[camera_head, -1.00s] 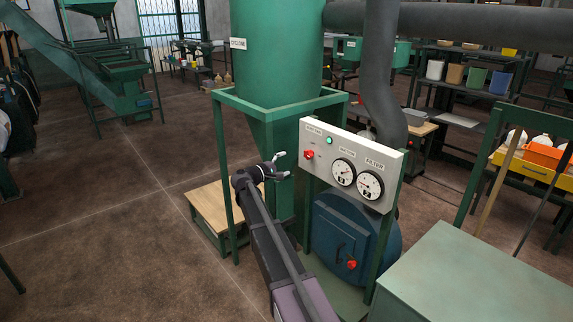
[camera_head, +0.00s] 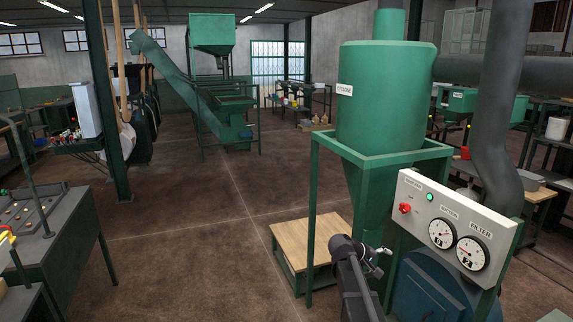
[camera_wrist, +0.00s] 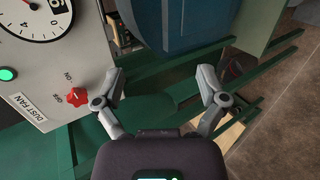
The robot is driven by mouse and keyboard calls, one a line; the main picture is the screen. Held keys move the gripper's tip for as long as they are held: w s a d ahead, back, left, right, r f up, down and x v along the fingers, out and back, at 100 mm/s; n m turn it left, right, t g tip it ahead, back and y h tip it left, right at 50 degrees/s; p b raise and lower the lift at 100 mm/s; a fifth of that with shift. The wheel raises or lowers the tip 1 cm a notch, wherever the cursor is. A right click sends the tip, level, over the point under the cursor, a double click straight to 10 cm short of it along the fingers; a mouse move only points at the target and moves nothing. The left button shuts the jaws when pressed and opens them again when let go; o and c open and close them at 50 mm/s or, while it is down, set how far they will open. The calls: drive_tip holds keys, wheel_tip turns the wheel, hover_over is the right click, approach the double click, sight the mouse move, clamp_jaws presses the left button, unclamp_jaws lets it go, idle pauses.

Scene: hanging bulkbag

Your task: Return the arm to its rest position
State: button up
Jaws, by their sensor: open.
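My gripper (camera_head: 383,260) is at the lower right of the head view, below and left of the control panel's red switch. In the wrist view its two fingers (camera_wrist: 160,76) are spread apart with nothing between them. The arm runs down out of the frame below it. The white control panel (camera_head: 410,190) has a red switch (camera_head: 404,208), a lit green lamp (camera_head: 430,197) and two gauges. The red switch, labelled DUST FAN, also shows in the wrist view (camera_wrist: 75,96), left of the fingers and apart from them.
The green cyclone (camera_head: 385,105) on its green frame (camera_head: 314,210) stands close behind my gripper. A low wooden-topped platform (camera_head: 308,240) is to its left. A blue drum (camera_head: 440,290) sits under the panel. Open floor (camera_head: 190,250) lies further left; a dark workbench (camera_head: 50,235) stands there.

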drive_tip(key=s+a+f+m+g+y, duration=0.1)
drive_tip(key=s+a+f+y, duration=0.2)
drive_tip(key=s, duration=0.5)
drive_tip(key=s+a+f+m+g+y, duration=0.1)
drive_tip(key=s+a+f+y, duration=0.2)
drive_tip(key=s+a, duration=0.3)
drive_tip(key=s+a+f+m+g+y, duration=0.1)
drive_tip(key=s+a+f+y, duration=0.2)
drive_tip(key=s, duration=0.7)
drive_tip(key=shift+a+m+y, duration=0.3)
drive_tip(key=shift+a+y, duration=0.8)
drive_tip(key=shift+a, duration=0.1)
drive_tip(key=c, duration=0.5)
drive_tip(key=shift+d+r, duration=0.1)
